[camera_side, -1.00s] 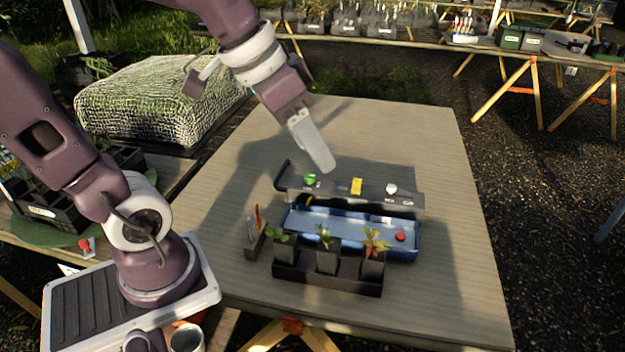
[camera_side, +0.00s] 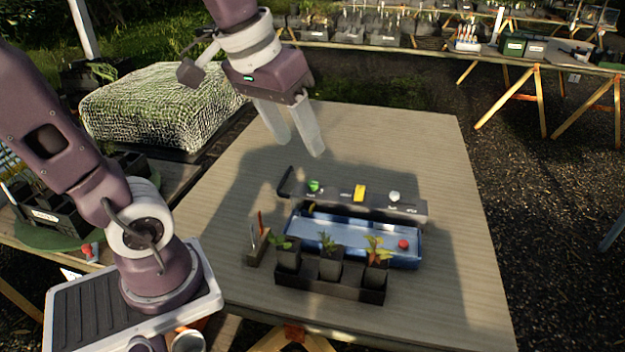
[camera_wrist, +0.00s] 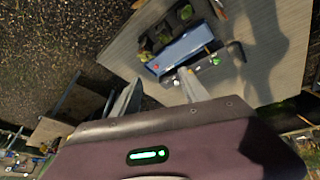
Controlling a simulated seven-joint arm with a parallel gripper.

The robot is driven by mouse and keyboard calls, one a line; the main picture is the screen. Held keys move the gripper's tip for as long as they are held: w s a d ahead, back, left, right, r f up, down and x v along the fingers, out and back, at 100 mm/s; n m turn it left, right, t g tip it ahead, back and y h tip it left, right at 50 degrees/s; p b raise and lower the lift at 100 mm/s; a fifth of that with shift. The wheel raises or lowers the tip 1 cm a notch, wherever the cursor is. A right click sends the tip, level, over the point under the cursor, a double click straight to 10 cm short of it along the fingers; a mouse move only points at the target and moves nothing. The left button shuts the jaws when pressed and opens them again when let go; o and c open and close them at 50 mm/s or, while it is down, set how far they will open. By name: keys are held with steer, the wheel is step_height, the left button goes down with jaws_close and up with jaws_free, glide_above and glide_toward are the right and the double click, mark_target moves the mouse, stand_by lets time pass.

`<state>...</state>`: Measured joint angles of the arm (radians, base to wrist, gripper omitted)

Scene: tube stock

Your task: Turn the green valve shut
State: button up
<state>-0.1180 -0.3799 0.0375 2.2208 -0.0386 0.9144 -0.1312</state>
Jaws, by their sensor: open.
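The green valve (camera_side: 314,186) is a small green knob at the left end of a dark grey manifold bar (camera_side: 375,205), which also bears a yellow piece (camera_side: 359,193) and a white knob (camera_side: 394,196). In the wrist view the green valve (camera_wrist: 216,61) shows small, beyond the fingers. My gripper (camera_side: 300,148) is open and empty, its two pale fingers pointing down, above the table and a little behind and left of the valve. It touches nothing. In the wrist view my gripper's fingers (camera_wrist: 158,95) stand apart at the lower middle.
A blue trough (camera_side: 350,238) with a red piece (camera_side: 403,244) lies in front of the bar. A black rack (camera_side: 330,290) with several potted seedlings stands before it. A small holder (camera_side: 258,248) stands at the left. The table (camera_side: 440,150) is bare behind and right.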

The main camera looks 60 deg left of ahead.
steer(key=w+a+f+n+g, duration=0.25)
steer(key=w+a+n, duration=0.25)
steer(key=w+a, duration=0.55)
steer(key=n+g, duration=0.2)
steer(key=n, duration=0.5)
glide_above(312, 181)
step_height(312, 181, down, 24)
steer(key=shift+r, duration=0.1)
step_height(312, 181, down, 6)
steer(key=shift+r, duration=0.1)
steer(key=shift+f, duration=0.55)
jaws_close()
